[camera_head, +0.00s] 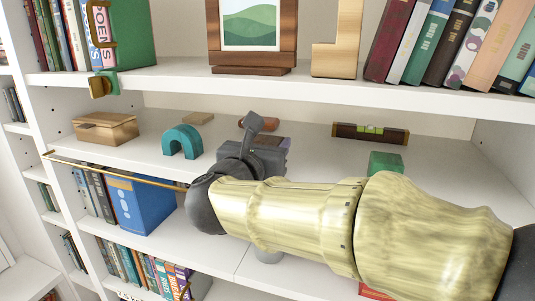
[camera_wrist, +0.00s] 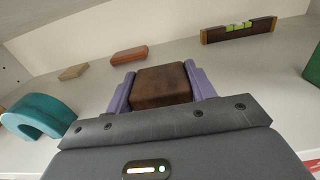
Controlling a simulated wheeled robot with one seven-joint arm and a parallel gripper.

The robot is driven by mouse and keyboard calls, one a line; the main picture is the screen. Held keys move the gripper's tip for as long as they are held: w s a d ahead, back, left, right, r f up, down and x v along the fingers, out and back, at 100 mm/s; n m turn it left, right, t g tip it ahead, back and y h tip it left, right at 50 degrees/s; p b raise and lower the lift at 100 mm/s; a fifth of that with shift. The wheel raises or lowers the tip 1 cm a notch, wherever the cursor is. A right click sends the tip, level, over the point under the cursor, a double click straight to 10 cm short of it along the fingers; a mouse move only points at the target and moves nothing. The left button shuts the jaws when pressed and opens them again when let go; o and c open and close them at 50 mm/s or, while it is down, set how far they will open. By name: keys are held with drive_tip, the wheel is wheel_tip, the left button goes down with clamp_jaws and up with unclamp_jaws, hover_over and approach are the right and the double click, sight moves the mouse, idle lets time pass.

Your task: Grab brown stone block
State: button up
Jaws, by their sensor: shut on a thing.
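The brown stone block (camera_wrist: 161,85) is between the two purple fingers of my gripper (camera_wrist: 161,90) in the wrist view. My gripper is shut on it, with a finger against each side. In the head view my gripper (camera_head: 268,143) is over the middle shelf, and my own wrist and arm hide most of the block there. I cannot tell whether the block touches the shelf or is lifted.
On the middle shelf (camera_head: 330,152) are a wooden box (camera_head: 104,127), a teal arch (camera_head: 182,141), a tan block (camera_head: 197,118), a reddish-brown piece (camera_wrist: 129,55), a spirit level (camera_head: 370,132) and a green block (camera_head: 385,163). The upper shelf (camera_head: 340,84) runs above.

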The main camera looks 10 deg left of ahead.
sight(265, 142)
drive_tip(key=shift+r, duration=0.15)
drive_tip(key=shift+r+b, duration=0.75)
drive_tip(key=shift+r, duration=0.15)
drive_tip(key=shift+s+a+r+b, duration=0.1)
drive_tip(key=shift+s+r+b, duration=0.3)
drive_tip(key=shift+r+b, duration=0.25)
drive_tip(key=s+a+b, duration=0.1)
drive_tip(key=s+b, duration=0.6)
drive_tip(key=s, duration=1)
drive_tip(key=shift+b, duration=0.35)
drive_tip(key=shift+a+r, duration=0.1)
